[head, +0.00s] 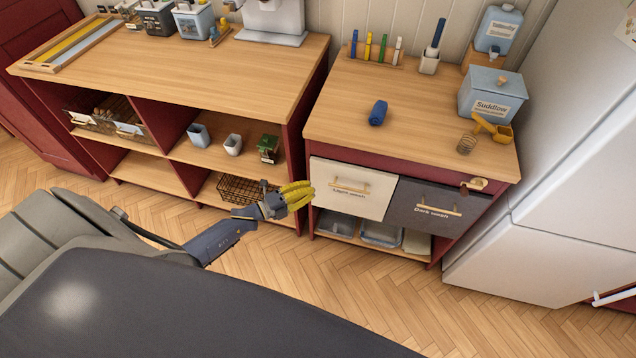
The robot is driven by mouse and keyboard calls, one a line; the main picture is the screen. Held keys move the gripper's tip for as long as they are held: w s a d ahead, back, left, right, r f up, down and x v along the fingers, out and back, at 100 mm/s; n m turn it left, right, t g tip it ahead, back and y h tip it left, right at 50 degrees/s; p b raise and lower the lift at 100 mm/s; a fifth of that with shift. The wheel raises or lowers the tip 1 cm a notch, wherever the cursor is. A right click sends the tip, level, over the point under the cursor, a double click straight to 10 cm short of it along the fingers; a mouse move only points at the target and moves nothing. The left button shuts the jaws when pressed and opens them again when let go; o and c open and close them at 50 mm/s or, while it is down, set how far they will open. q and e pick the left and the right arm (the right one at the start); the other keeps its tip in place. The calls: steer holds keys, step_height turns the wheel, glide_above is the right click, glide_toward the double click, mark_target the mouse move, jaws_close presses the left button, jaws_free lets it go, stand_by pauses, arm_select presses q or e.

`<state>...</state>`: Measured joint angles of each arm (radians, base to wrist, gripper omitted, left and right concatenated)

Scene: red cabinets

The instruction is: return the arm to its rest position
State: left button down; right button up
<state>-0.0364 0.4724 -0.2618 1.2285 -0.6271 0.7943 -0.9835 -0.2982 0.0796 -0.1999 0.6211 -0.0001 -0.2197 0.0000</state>
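My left gripper (297,194), with yellow fingers, is in front of the cabinets, beside the left edge of the white "Light wash" drawer (350,188). I cannot tell whether it touches the drawer front. Its fingers appear close together, but the view is too small to tell open from shut. My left arm (222,238) reaches in from the lower left. No object shows clearly in the gripper. My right gripper is not in the view.
A dark "Dark wash" drawer (436,208) is beside the white one. A blue rolled cloth (378,113) and a "Suddlow" box (491,95) are on the right counter (335,116). A white fridge (570,150) stands at the right. The wooden floor (350,285) in front is clear.

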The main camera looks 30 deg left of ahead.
arm_select(q)
steer(key=shift+v, duration=2.75)
steer(key=s+a+f+n+g+y, duration=0.1)
steer(key=a+f+n+y, duration=0.3)
steer(key=f, duration=0.3)
steer(key=s+a+f+n+g+y, duration=0.1)
steer(key=a+f+n+y, duration=0.3)
steer(key=f, duration=0.3)
steer(key=s+a+f+n+g+y, duration=0.1)
steer(key=s+f+n+g+y, duration=0.15)
steer(key=s+f+n, duration=0.65)
steer(key=s+d+f+n+g, duration=0.1)
steer(key=s+d+f+g, duration=0.15)
steer(key=s+f, duration=0.55)
steer(key=s+d+f+n+g, duration=0.1)
steer(key=s+d+f+g, duration=0.15)
steer(key=s+f, duration=0.55)
steer(key=s+d+f+n+g, duration=0.1)
steer(key=s+d+g, duration=0.1)
steer(key=s+d, duration=0.3)
steer(key=s+d+f+n+g, duration=0.1)
steer(key=s+d, duration=0.5)
steer(key=s, duration=0.7)
steer(key=shift+s+d+f+g, duration=0.2)
steer(key=shift+f+g, duration=0.2)
steer(key=shift+g, duration=0.15)
steer(key=shift+h, duration=0.25)
